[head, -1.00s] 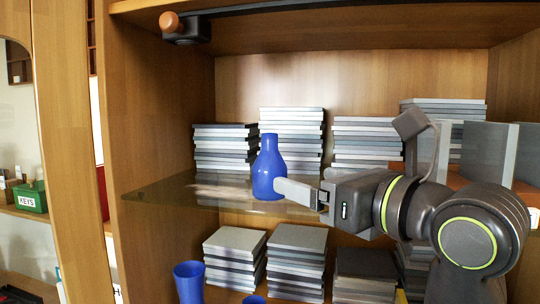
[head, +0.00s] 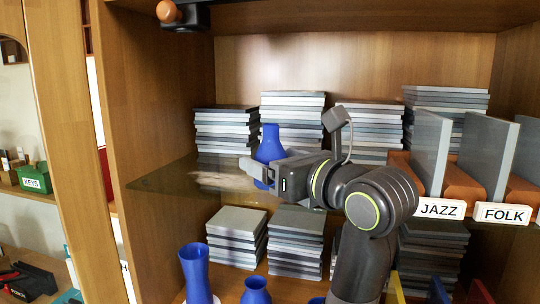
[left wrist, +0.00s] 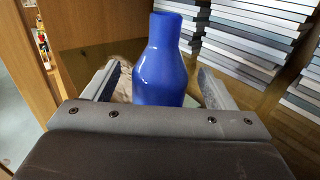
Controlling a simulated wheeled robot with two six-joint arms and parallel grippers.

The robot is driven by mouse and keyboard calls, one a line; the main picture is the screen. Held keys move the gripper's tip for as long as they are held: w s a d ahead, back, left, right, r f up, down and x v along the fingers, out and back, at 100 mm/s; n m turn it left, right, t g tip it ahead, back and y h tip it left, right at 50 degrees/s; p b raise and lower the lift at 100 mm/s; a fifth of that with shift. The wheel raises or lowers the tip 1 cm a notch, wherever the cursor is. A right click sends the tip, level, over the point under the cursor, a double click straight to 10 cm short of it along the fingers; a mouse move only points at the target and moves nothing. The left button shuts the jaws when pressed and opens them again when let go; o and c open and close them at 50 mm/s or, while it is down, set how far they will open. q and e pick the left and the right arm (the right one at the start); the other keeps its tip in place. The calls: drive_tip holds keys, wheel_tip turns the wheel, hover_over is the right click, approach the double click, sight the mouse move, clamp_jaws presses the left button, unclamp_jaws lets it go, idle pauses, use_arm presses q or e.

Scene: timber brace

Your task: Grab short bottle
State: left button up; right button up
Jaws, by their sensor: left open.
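A blue bottle (head: 269,146) with a narrow neck stands upright on the glass shelf, partly hidden behind my left gripper (head: 258,172). My left gripper is open, with its fingers at the bottle's lower body. In the left wrist view the bottle (left wrist: 164,65) stands between the two spread fingers, with a gap on each side; its base is hidden by the gripper body. On the lower shelf are a taller blue vase (head: 195,275) and another blue bottle (head: 256,291), cut off by the frame's bottom edge. My right gripper is not in view.
Stacks of grey cases (head: 292,122) line the back of the glass shelf (head: 165,179). Dividers labelled JAZZ (head: 439,209) and FOLK (head: 501,213) stand at right. The shelf left of the bottle is clear. More stacks (head: 236,236) fill the lower shelf.

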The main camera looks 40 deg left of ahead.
use_arm(q)
drive_tip(key=shift+d, duration=0.15)
drive_tip(key=shift+c, duration=0.5)
drive_tip(key=c, duration=1)
drive_tip(key=shift+c, duration=0.4)
drive_tip(key=shift+r, duration=0.1)
